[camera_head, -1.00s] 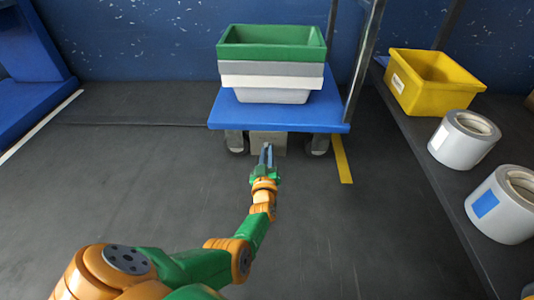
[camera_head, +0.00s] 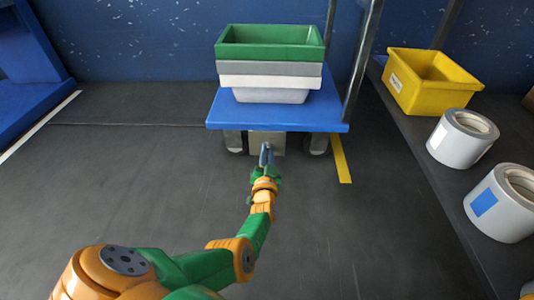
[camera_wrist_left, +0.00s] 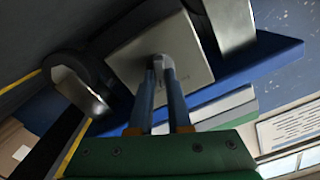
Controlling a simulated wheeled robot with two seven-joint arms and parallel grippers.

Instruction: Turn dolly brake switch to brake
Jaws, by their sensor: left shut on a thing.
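The blue dolly (camera_head: 230,116) stands against the back wall and carries a stack of bins. A grey brake box (camera_head: 268,142) hangs under its front edge between the wheels; it also shows in the left wrist view (camera_wrist_left: 192,72). My left gripper (camera_head: 267,150) reaches to the front of this box. In the left wrist view its blue fingers (camera_wrist_left: 161,75) are shut on the small grey brake switch (camera_wrist_left: 157,60) at the middle of the box face. The fingers mostly hide the switch, so its setting cannot be read. My right gripper is not in view.
The stacked bins (camera_head: 270,50) are green, grey and white. A dark shelf on the right holds a yellow bin (camera_head: 432,82) and grey rolls (camera_head: 463,138). A yellow floor strip (camera_head: 341,162) lies right of the dolly. The floor (camera_head: 130,190) in front is clear.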

